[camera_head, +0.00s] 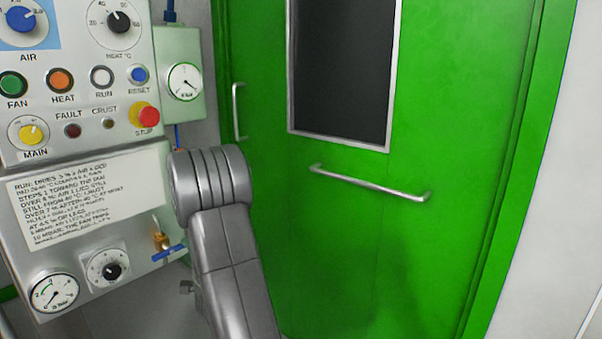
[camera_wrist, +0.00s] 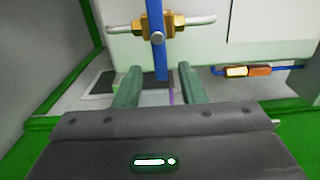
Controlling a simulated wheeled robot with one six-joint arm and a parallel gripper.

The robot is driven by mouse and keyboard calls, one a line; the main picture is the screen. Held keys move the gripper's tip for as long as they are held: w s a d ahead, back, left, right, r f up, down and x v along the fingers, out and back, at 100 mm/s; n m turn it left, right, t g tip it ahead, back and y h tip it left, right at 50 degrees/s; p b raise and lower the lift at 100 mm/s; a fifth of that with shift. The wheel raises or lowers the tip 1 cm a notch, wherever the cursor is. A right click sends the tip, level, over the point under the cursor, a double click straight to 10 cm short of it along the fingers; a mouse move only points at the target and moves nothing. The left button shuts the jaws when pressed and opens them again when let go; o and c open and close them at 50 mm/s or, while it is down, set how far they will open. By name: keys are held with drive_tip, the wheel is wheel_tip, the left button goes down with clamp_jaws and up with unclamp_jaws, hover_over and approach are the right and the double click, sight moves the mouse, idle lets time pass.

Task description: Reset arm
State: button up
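My gripper (camera_wrist: 157,72) shows in the wrist view with its two grey-green fingers apart. A blue valve lever (camera_wrist: 158,45) hangs down from a brass valve (camera_wrist: 158,25) on a horizontal pipe. The lever's lower end lines up with the gap between my fingertips. I cannot tell its depth relative to them, and I see no finger touching it. In the head view my grey arm rises in front of the control panel and the green door, and my gripper is hidden there.
A control panel (camera_head: 75,130) with knobs, buttons and a gauge stands at left. A blue-handled brass valve (camera_head: 161,241) sticks out low on it. The green door (camera_head: 450,130) has a bar handle (camera_head: 370,184). Another brass fitting (camera_wrist: 248,71) is at right in the wrist view.

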sight(181, 245)
drive_tip(key=x, duration=0.3)
drive_tip(key=shift+w+a, duration=0.2)
drive_tip(key=shift+a, duration=0.1)
drive_tip(key=shift+w+a, duration=0.25)
drive_tip(key=shift+s+r+n+b, duration=0.15)
drive_tip(key=shift+r+n, duration=0.1)
drive_tip(key=shift+n, duration=0.55)
drive_tip(key=shift+w+r+n+b, duration=0.15)
drive_tip(key=shift+r+n, duration=0.1)
drive_tip(key=shift+n, duration=0.55)
drive_tip(key=shift+s, duration=0.1)
drive_tip(key=shift+d, duration=0.1)
